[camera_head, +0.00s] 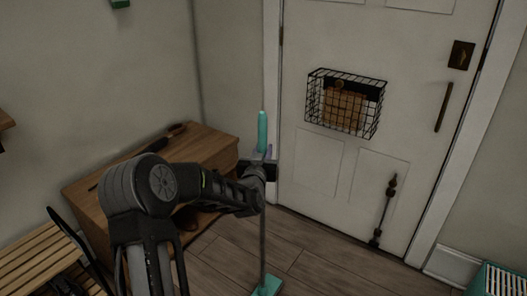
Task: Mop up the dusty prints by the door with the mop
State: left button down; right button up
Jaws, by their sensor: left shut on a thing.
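The mop has a teal grip (263,131) at the top, a thin grey pole and a teal head (267,286) low in the picture. My left gripper (263,168) is shut around the mop just below the teal grip, and the mop stands nearly upright. The head is at the floor, cut close to the lower edge; I cannot tell if it touches. The white door (310,165) is shut, behind and right of the mop. I cannot make out any dusty prints on the visible floor. My right gripper is not in view.
A wooden cabinet (115,173) stands against the left wall, with a slatted bench (35,262) in front. A wire basket (346,103) hangs on the door. A teal slatted container (497,281) is at the lower right. The plank floor (330,270) before the door looks clear.

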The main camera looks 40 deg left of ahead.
pick_arm(q)
jog(key=shift+f+b, duration=0.45)
jog(key=shift+b, duration=0.25)
dwell(0.7)
jog(key=shift+d, duration=0.1)
jog(key=shift+d+r+b, duration=0.1)
jog(key=shift+d+b, duration=0.3)
jog(key=shift+d, duration=1.5)
jog(key=shift+d, duration=0.1)
jog(key=shift+w+d+b, duration=0.1)
jog(key=shift+d+b, duration=0.4)
jog(key=shift+d, duration=1.45)
